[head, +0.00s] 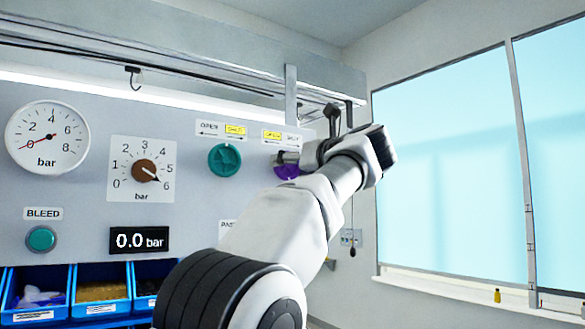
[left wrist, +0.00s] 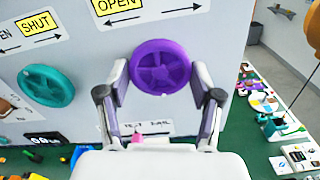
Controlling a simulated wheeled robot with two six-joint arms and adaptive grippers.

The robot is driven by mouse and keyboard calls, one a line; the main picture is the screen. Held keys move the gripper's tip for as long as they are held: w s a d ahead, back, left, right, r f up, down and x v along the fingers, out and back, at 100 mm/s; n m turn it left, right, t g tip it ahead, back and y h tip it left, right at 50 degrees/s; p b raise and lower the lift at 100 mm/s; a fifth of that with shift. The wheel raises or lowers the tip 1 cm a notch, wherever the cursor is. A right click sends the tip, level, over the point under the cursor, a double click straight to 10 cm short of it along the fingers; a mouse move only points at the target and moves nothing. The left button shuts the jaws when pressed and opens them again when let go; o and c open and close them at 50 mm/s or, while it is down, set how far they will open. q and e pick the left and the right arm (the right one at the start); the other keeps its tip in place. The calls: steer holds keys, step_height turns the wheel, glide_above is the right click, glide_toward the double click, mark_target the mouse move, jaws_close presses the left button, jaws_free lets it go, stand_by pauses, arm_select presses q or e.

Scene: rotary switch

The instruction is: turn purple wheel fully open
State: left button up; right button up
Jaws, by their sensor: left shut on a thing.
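The purple wheel (head: 287,171) is on the grey panel's right part, mostly hidden by my left arm in the head view. In the left wrist view the purple wheel (left wrist: 160,67) shows whole, with spokes inside a round rim. My left gripper (left wrist: 160,72) has one finger at each side of the rim and is shut on it. Its tips in the head view (head: 287,157) are partly hidden. A label (left wrist: 117,4) above the wheel has OPEN lit in yellow, with arrows pointing left and right. My right gripper is not in view.
A teal wheel (head: 224,160) sits left of the purple one, its label lit at SHUT. A brown selector knob (head: 145,171), a dial gauge (head: 47,138), a BLEED button (head: 41,239) and a 0.0 bar display (head: 140,240) are further left. Blue bins (head: 38,311) stand below.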

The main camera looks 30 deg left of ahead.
arm_select(q)
steer(key=shift+r, duration=0.15)
stand_by(0.3)
steer(key=o, duration=0.9)
steer(key=shift+c, duration=0.2)
steer(key=shift+o, duration=1.3)
steer(key=shift+a, duration=0.1)
steer(key=v, duration=1.2)
steer(key=shift+a+f, duration=0.1)
steer(key=shift+f, duration=0.15)
